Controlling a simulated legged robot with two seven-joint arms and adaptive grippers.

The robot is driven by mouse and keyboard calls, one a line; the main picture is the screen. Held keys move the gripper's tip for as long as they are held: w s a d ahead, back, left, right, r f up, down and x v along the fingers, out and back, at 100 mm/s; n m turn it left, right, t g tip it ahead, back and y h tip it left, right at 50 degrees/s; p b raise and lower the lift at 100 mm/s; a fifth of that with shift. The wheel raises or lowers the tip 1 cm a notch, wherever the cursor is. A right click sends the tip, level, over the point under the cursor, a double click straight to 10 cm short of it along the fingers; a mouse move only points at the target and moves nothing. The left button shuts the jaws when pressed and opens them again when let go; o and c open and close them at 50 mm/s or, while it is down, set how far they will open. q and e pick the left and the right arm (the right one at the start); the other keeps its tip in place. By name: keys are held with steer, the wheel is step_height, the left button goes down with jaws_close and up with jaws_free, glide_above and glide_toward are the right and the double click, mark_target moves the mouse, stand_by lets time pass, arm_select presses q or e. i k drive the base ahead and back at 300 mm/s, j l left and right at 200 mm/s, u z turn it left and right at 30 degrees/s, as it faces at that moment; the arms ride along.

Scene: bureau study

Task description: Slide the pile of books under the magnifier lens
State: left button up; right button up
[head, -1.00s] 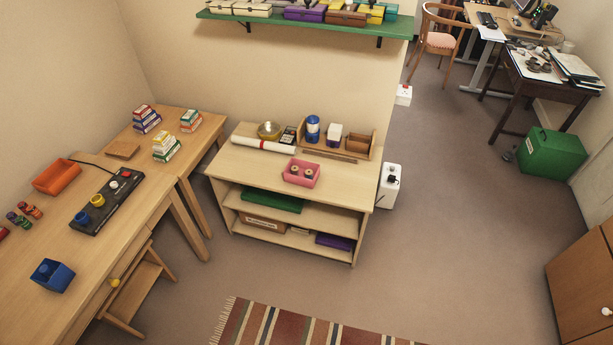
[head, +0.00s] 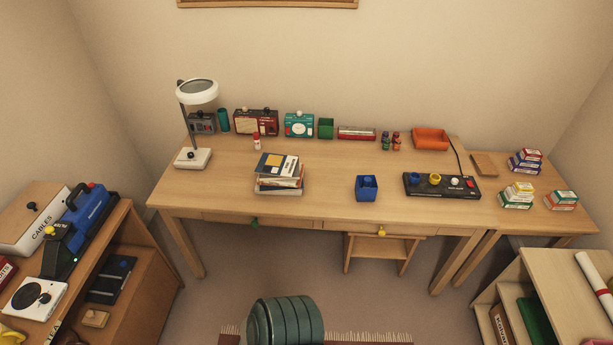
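The pile of books (head: 279,174) lies on the desk (head: 325,195), left of its middle and near the front edge. Its top book has a dark and yellow cover. The magnifier lens (head: 197,90) is a round head with a white rim on a dark arm, rising from a white base (head: 193,158) at the desk's left end. The pile stands to the right of this base, apart from it. Neither of my grippers shows in the head view.
A small white and red bottle (head: 256,141) stands behind the pile. Radios (head: 256,122) and small boxes line the back. A blue box (head: 366,188) is right of the pile. Bare desk lies between base and pile. A green ribbed round thing (head: 286,322) is in the foreground.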

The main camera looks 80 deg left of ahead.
mark_target(278, 174)
steer(key=u, duration=2.7)
steer(key=i+u, duration=0.15)
steer(key=i+l, duration=0.05)
